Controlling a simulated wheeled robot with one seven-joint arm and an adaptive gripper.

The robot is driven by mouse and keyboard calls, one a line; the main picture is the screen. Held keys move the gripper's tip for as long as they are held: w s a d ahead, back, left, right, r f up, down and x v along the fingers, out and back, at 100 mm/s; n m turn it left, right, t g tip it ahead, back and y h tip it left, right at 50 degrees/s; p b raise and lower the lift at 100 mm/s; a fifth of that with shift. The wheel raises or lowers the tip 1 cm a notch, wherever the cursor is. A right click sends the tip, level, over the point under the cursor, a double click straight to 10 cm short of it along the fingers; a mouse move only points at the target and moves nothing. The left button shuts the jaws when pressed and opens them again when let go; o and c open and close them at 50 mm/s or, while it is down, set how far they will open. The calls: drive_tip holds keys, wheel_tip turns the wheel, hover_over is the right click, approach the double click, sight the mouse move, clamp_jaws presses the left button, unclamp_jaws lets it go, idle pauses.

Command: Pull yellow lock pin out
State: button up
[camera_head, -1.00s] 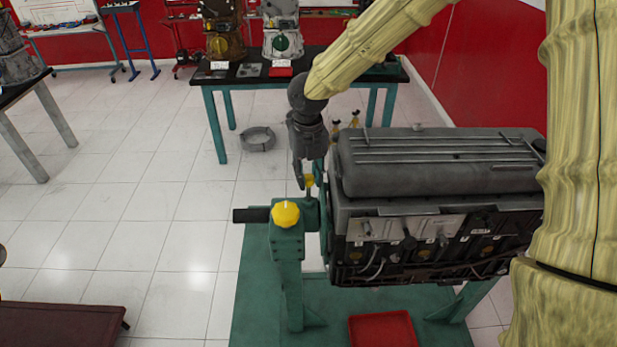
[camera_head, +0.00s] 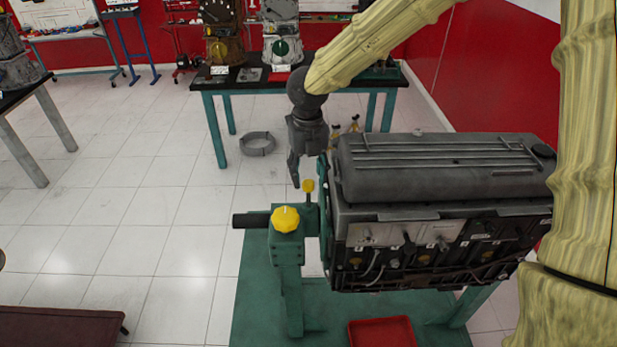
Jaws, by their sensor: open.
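A small yellow lock pin (camera_head: 308,187) stands upright on the green engine stand (camera_head: 290,250), just left of the engine block. A larger yellow knob (camera_head: 286,219) sits on top of the stand's post, nearer to me. My gripper (camera_head: 298,182) points down beside the small pin, slightly left of it and above the stand. It is open with nothing in it. One finger shows clearly; the other is partly hard to make out. The small pin appears clear of the fingers, though the exact depth gap cannot be told.
The grey engine (camera_head: 430,170) fills the space right of the stand. A dark bar (camera_head: 251,220) sticks out left from the post. A red tray (camera_head: 381,332) lies on the green base. Behind stands a table with displays (camera_head: 221,80).

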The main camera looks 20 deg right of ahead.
sight(309, 181)
wheel_tip(309, 181, up, 10)
idle(0.4)
drive_tip(key=shift+d+f, duration=0.1)
